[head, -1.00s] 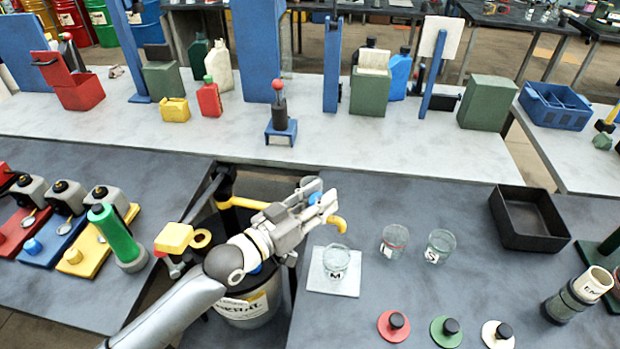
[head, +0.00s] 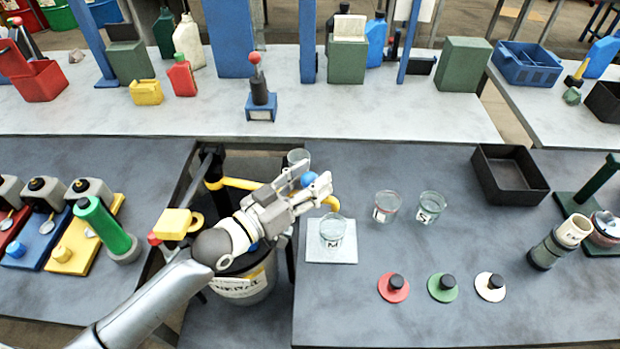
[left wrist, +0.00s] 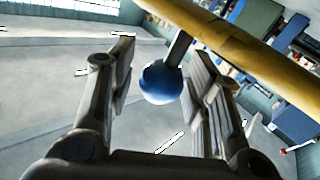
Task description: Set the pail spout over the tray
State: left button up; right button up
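The white pail (head: 245,287) with a printed label sits in the gap between the dark tables, partly under my left arm. A yellow spout pipe (head: 242,183) runs above it to a hooked tip (head: 333,203). The tip is beside the near-left white square plate (head: 345,252), which carries a beaker marked M (head: 333,230). A blue knob (head: 308,180) is on the spout; it also shows in the left wrist view (left wrist: 160,82). My left gripper (head: 309,180) is open, its fingers on either side of the knob. My right gripper is out of view.
A black tray (head: 487,183) stands at the back of the right table. Two beakers (head: 386,206) (head: 431,207) stand mid-table, with red, green and white knobbed discs (head: 393,288) in front. Another glass (head: 298,158) is behind the spout.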

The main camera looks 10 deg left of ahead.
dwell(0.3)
pick_arm(q)
jog(key=shift+s, duration=0.1)
jog(key=v, duration=1.1)
jog(key=shift+s+a, duration=0.25)
jog(key=shift+s, duration=0.05)
jog(key=shift+s+f, duration=0.1)
